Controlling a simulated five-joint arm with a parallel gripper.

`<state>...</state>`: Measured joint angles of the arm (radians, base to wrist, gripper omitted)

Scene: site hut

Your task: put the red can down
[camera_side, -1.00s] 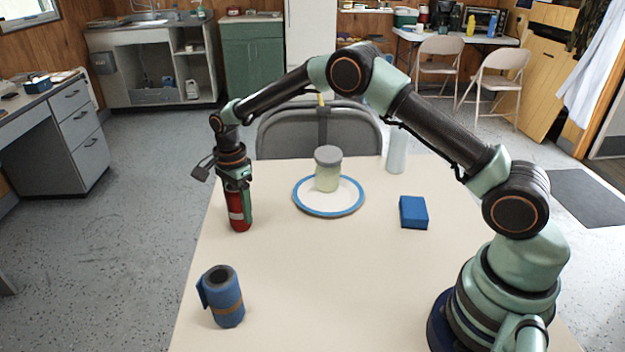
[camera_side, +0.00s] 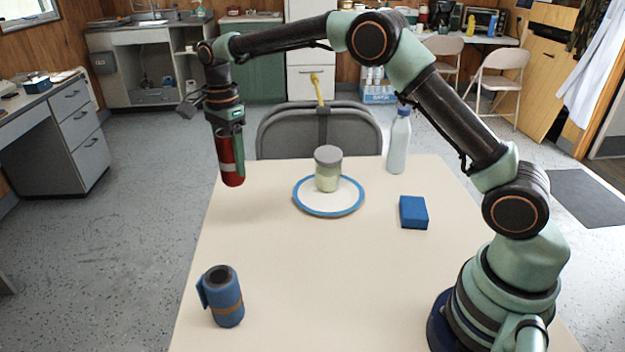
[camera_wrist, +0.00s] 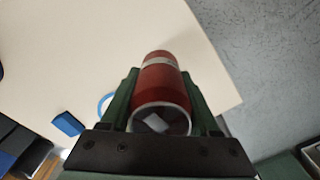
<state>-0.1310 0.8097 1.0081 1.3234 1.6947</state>
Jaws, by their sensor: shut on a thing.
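The red can (camera_side: 231,165) has a pale band and is held upright in my gripper (camera_side: 230,150), near the left edge of the table (camera_side: 290,270). In the side view it appears raised above the tabletop. In the wrist view the red can (camera_wrist: 160,88) lies between the two green fingers of my gripper (camera_wrist: 161,95), which are shut on its sides. Its near end, a grey rim with a small pale patch, faces the wrist camera.
A jar (camera_side: 327,172) with a grey lid stands on a blue-rimmed white plate (camera_side: 330,208). A blue block (camera_side: 413,212), a clear bottle (camera_side: 398,145) and a blue rolled item (camera_side: 221,297) are also on the table. The table's middle front is clear.

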